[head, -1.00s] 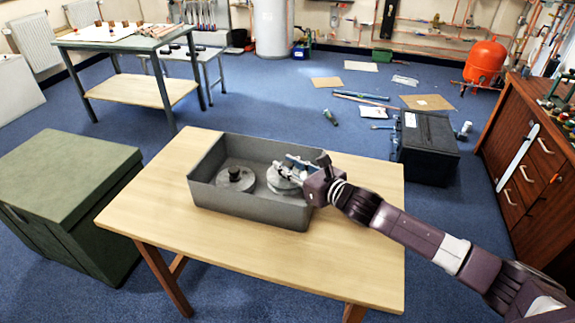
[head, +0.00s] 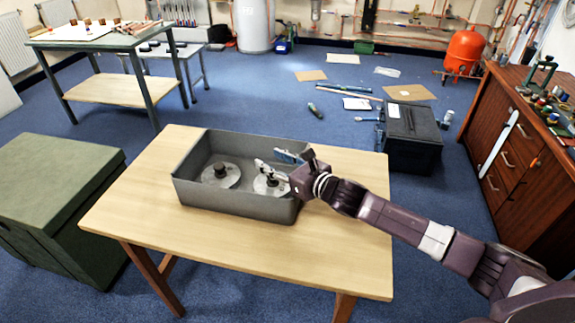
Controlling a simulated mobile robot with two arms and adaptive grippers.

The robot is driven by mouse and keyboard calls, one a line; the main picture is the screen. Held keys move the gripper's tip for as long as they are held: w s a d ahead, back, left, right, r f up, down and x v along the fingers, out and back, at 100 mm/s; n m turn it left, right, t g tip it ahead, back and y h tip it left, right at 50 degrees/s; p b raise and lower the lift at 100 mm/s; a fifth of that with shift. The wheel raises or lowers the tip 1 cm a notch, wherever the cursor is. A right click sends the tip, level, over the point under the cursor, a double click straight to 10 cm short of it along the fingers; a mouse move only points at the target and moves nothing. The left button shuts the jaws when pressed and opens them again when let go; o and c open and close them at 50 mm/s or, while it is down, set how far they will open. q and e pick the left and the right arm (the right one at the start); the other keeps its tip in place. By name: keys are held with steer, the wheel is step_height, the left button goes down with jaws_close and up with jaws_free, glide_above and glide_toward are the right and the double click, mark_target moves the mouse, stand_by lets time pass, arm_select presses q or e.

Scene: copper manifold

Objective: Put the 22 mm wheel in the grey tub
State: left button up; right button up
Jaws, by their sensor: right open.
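The grey tub (head: 240,207) stands on the wooden table. Two round grey wheels with raised hubs lie flat in it, a left wheel (head: 229,181) and a right wheel (head: 262,190). I cannot read a size on either. My right gripper (head: 272,163) is open over the right end of the tub, its fingers above the right wheel and partly covering it. I see nothing between the fingers. My left gripper is not in view.
The wooden table (head: 130,205) has bare top around the tub. A green chest (head: 55,180) stands at the left. A black case (head: 412,140) is on the floor behind right. A wooden drawer cabinet (head: 505,150) stands at the right, and a green workbench (head: 95,38) at the back left.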

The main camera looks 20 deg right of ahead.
steer(key=p+v, duration=0.2)
steer(key=v, duration=0.8)
steer(key=shift+s+d+r, duration=0.2)
steer(key=shift+s+r, duration=0.05)
steer(key=shift+s, duration=0.05)
steer(key=shift+s+d+r, duration=0.2)
steer(key=shift+s+r, duration=0.05)
steer(key=shift+s, duration=0.35)
